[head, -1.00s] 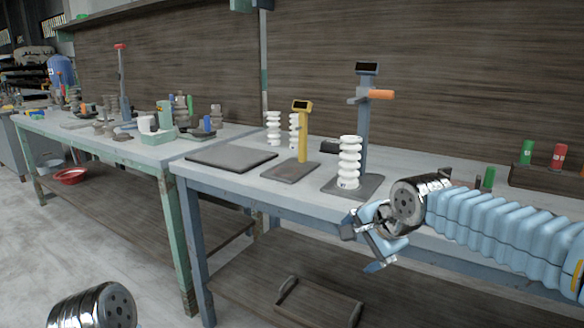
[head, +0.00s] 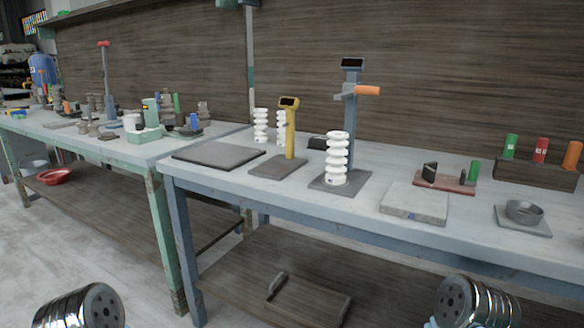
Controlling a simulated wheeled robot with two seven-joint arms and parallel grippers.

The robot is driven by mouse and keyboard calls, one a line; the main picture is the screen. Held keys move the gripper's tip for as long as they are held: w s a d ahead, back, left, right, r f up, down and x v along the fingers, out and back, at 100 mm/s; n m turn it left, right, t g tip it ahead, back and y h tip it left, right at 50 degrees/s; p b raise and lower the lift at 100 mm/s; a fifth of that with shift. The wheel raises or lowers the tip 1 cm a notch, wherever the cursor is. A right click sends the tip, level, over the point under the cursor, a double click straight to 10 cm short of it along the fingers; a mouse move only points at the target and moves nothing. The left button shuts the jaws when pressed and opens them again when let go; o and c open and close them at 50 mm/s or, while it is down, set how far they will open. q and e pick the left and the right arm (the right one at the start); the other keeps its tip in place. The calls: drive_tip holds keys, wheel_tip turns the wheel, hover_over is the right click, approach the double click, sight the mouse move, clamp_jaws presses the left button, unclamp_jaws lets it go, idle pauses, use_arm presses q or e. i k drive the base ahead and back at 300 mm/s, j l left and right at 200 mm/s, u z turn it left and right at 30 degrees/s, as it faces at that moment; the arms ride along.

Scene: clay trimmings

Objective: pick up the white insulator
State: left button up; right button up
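A white ribbed insulator (head: 337,158) stands upright on the dark base plate (head: 352,184) of a grey stand with an orange handle. Two more white ribbed insulators stand farther back, one on the left (head: 260,126) and one (head: 281,128) partly hidden behind the yellow post. No gripper touches any of them. Metal wrist parts of mine show at the bottom left and bottom right. The fingers of both grippers are out of view or cut off by the lower edge of the picture.
A yellow scale (head: 289,135) and a dark flat plate (head: 218,155) are left of the front insulator. A grey slab (head: 414,203), a red-based fixture (head: 444,182), a small round dish (head: 524,212) and a rack of coloured cylinders (head: 537,172) are to its right.

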sight(336, 170)
drive_tip(key=i+j+z, duration=0.15)
drive_tip(key=j+z, duration=0.2)
drive_tip(key=i+j+z, duration=0.1)
drive_tip(key=j+z, duration=0.25)
drive_tip(key=j, duration=0.15)
drive_tip(key=j+z, duration=0.35)
drive_tip(key=i+j, duration=0.05)
drive_tip(key=j, duration=0.05)
